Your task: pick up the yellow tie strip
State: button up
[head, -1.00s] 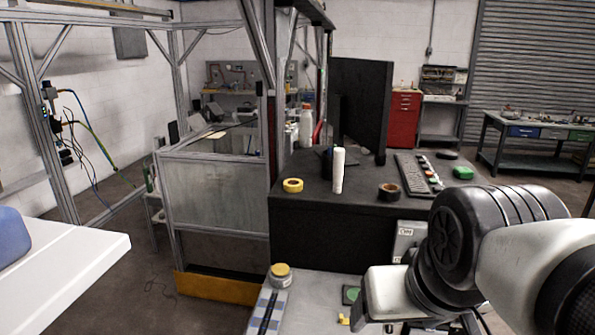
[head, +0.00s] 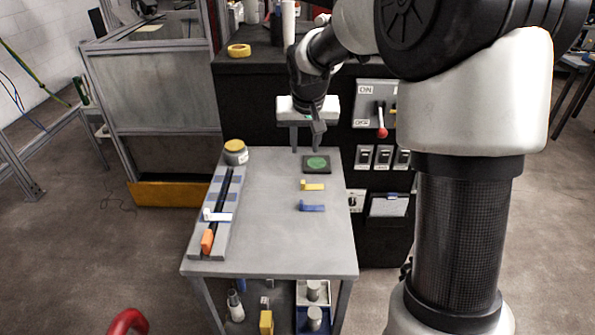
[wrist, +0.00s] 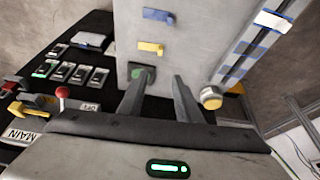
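The yellow tie strip (head: 312,185) lies flat on the small grey table (head: 270,235), between the green round pad and a blue strip. It also shows in the wrist view (wrist: 150,47), ahead of the fingertips. My gripper (head: 306,145) hangs over the back edge of the table, fingers pointing down. In the wrist view my gripper (wrist: 161,80) has its two fingers apart with nothing between them. It is clear of the yellow strip.
A blue strip (head: 312,207) lies just in front of the yellow one. The green pad (head: 317,163) is behind it. A rail with white and orange pieces (head: 222,215) and a yellow-lidded jar (head: 235,152) line the left. A switch panel (head: 376,104) stands behind, right.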

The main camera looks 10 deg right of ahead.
jog(key=b, duration=0.2)
send_over(303, 182)
jog(key=s, duration=0.1)
notch_tip(303, 182, down, 11)
jog(key=shift+s+a+f, duration=0.1)
jog(key=shift+a, duration=0.05)
jog(key=x, duration=0.3)
jog(key=b+x, duration=0.1)
jog(key=x, duration=0.1)
jog(key=shift+s+f, duration=0.25)
grip_shut()
